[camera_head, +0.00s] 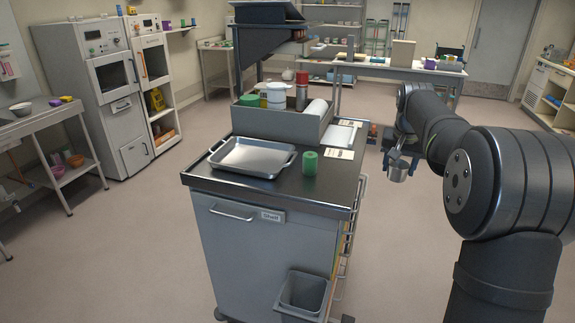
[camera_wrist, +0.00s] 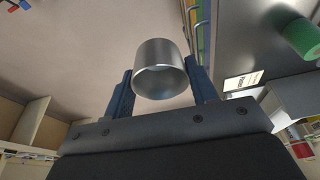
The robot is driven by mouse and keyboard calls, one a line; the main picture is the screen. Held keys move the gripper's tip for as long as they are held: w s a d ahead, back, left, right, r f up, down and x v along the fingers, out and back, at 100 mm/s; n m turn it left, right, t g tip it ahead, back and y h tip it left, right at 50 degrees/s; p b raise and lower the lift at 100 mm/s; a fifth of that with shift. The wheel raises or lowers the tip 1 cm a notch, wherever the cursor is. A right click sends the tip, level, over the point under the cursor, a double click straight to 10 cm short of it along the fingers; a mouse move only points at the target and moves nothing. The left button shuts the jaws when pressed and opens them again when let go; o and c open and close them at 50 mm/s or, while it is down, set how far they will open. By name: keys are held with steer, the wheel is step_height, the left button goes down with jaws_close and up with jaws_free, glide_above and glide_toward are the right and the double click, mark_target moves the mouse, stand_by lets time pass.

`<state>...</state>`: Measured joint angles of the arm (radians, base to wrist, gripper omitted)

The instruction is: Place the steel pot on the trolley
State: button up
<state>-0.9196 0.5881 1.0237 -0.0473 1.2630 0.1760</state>
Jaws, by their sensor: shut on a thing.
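The steel pot (camera_head: 398,170) is a small plain metal cup, held off the right side of the trolley in the head view. My gripper (camera_head: 399,158) is shut on it. In the wrist view the steel pot (camera_wrist: 161,70) sits between the two blue fingers of my gripper (camera_wrist: 163,90), with its open end toward the camera. The trolley (camera_head: 285,180) has a dark top and a grey body. The pot is apart from the trolley, with a gap to its right edge.
On the trolley top are a steel tray (camera_head: 252,157), a green cylinder (camera_head: 310,162), white cards (camera_head: 339,154) and a grey bin (camera_head: 280,124) of bottles. Some bare top shows around the green cylinder. A waste bin (camera_head: 302,293) hangs on the front.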

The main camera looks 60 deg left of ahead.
steer(key=shift+n, duration=0.6)
steer(key=s+a+f, duration=0.1)
steer(key=s+a, duration=0.3)
steer(key=s+a+f, duration=0.2)
steer(key=s+a, duration=0.1)
steer(key=a, duration=0.1)
steer(key=s+a+f, duration=0.2)
steer(key=s+a, duration=0.2)
steer(key=a, duration=0.1)
steer(key=shift+s+f, duration=0.15)
steer(key=shift+s, duration=0.15)
steer(key=shift+s+f, duration=0.1)
steer(key=shift+f, duration=2)
steer(key=shift+f, duration=0.1)
steer(key=o, duration=1)
